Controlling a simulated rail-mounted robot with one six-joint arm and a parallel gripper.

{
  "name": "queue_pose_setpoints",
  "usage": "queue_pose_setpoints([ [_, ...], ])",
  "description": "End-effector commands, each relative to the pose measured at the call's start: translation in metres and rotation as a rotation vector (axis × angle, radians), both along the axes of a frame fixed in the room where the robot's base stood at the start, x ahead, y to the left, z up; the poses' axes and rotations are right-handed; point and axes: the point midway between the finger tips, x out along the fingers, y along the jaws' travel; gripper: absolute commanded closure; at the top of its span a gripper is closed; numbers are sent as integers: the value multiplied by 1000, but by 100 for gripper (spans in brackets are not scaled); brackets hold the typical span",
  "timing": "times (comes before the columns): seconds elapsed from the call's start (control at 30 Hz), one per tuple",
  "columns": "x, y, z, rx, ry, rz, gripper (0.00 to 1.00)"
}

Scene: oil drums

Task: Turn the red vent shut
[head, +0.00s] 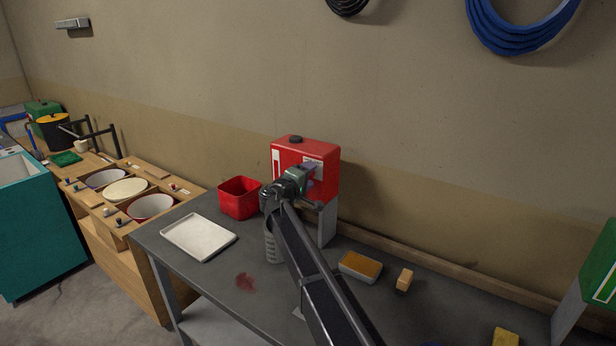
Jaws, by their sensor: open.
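A red box-shaped tank (318,155) with white labels stands on a grey support on the dark table, against the wall. A dark round cap (297,139) sits on its top. My gripper (313,178) is at the tank's front face, below the cap, and is open with nothing seen in it. I cannot tell whether it touches the tank. My gripper and arm hide the lower front of the tank, and I cannot make out a separate red vent there.
A red bin (239,198), a white tray (198,237) and a dark red stain (246,283) are left of my arm. A tray with an orange-brown top (361,266) and a wooden block (404,279) lie right. A green tank (597,262) stands at the right edge.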

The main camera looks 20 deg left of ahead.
Motion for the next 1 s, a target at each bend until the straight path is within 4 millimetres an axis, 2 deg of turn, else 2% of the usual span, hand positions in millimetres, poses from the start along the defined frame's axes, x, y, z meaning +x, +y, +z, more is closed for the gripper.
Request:
queue_pose_setpoints([
  [0.17,-24,5,0,0,0,2,40],
  [0.4,-83,19,0,0,0,2,40],
  [0.5,-98,23,0,0,0,1,40],
  [0.63,-105,25,0,0,0,0,40],
  [1.0,-105,26,0,0,0,0,40],
])
